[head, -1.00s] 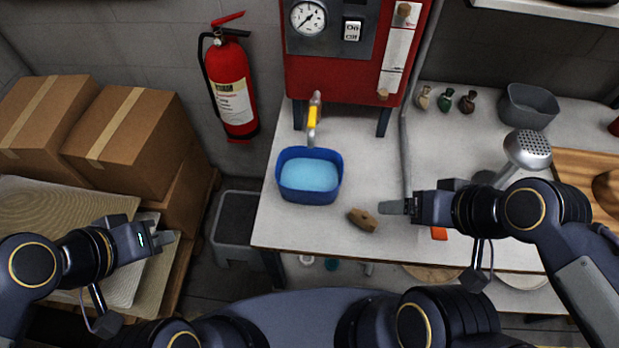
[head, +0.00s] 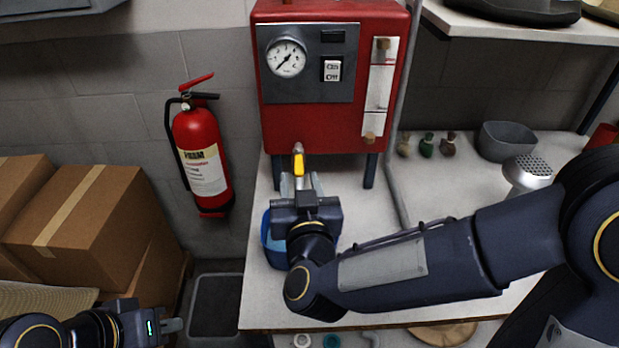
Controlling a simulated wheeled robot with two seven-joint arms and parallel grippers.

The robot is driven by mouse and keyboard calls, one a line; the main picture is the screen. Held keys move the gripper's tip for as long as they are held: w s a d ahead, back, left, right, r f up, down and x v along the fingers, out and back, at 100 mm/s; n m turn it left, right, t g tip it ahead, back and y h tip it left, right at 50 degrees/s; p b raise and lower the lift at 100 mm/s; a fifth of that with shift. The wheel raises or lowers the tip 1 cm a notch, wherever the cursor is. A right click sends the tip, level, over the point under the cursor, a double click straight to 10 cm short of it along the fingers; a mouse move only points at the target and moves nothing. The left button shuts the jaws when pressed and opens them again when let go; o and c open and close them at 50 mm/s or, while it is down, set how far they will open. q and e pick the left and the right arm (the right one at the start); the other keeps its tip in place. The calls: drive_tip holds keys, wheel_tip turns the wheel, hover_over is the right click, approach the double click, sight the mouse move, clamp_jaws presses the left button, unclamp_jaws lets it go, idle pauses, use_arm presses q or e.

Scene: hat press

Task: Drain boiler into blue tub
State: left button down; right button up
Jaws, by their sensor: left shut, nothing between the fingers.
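The red boiler (head: 335,110) stands on legs at the back of the table. Its tap has a yellow handle (head: 298,165) pointing down at the lower front. The blue tub (head: 268,243) sits on the table below the tap, mostly hidden behind my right gripper and wrist. My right gripper (head: 300,182) is just below the yellow handle, above the tub. Its pale fingers look apart with nothing clearly held; contact with the tap cannot be told. My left gripper (head: 172,326) is shut and empty at the lower left, away from the table.
A fire extinguisher (head: 201,160) hangs on the wall left of the boiler. Cardboard boxes (head: 85,225) are stacked at left, beside a grey bin (head: 215,305). A grey pipe (head: 393,195) runs beside the boiler.

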sight(299, 164)
drive_tip(key=shift+s+a+f+h, duration=0.1)
drive_tip(key=shift+s+f+h, duration=0.2)
drive_tip(key=shift+f+h, duration=0.3)
drive_tip(key=w, duration=0.7)
drive_tip(key=shift+w+r+p, duration=0.1)
drive_tip(key=shift+w+p, duration=0.25)
clamp_jaws()
